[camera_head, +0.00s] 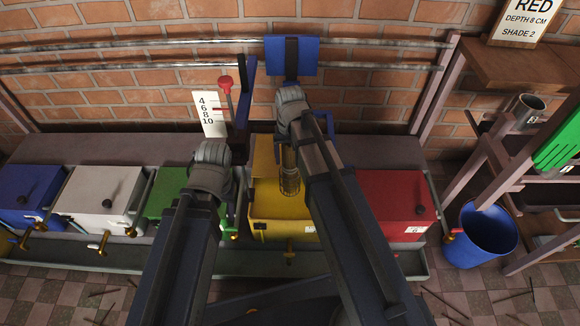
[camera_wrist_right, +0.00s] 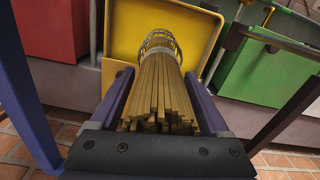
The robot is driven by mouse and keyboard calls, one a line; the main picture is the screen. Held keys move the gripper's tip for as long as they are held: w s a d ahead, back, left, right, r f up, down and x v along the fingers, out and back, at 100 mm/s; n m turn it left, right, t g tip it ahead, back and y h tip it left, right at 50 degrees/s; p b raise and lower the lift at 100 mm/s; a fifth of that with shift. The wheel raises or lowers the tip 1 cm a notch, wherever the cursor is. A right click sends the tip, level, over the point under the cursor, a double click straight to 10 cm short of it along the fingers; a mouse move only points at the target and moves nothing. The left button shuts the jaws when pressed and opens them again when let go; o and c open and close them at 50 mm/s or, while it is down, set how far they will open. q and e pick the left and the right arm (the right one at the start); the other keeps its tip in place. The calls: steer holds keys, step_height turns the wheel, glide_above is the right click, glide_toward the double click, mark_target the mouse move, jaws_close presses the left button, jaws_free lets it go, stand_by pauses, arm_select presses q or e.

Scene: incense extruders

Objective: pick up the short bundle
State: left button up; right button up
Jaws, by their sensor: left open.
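A bundle of tan sticks (camera_wrist_right: 160,95) fills the right wrist view, its near ends towards the camera. In the head view the cage (camera_head: 289,172) shows over the yellow box (camera_head: 265,205), and my right forearm hides the grip. My left gripper (camera_head: 243,100) is open, seen edge-on left of the cage, with nothing visible in it.
Blue (camera_head: 25,190), white (camera_head: 95,190), green (camera_head: 170,190) and red (camera_head: 395,200) boxes flank the yellow one. A gauge card (camera_head: 209,113) and red-knobbed rod (camera_head: 226,85) stand behind. A blue bucket (camera_head: 480,235) and a "RED, DEPTH 8 CM, SHADE 2" sign (camera_head: 522,20) are right.

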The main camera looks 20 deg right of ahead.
jaws_close()
stand_by(0.4)
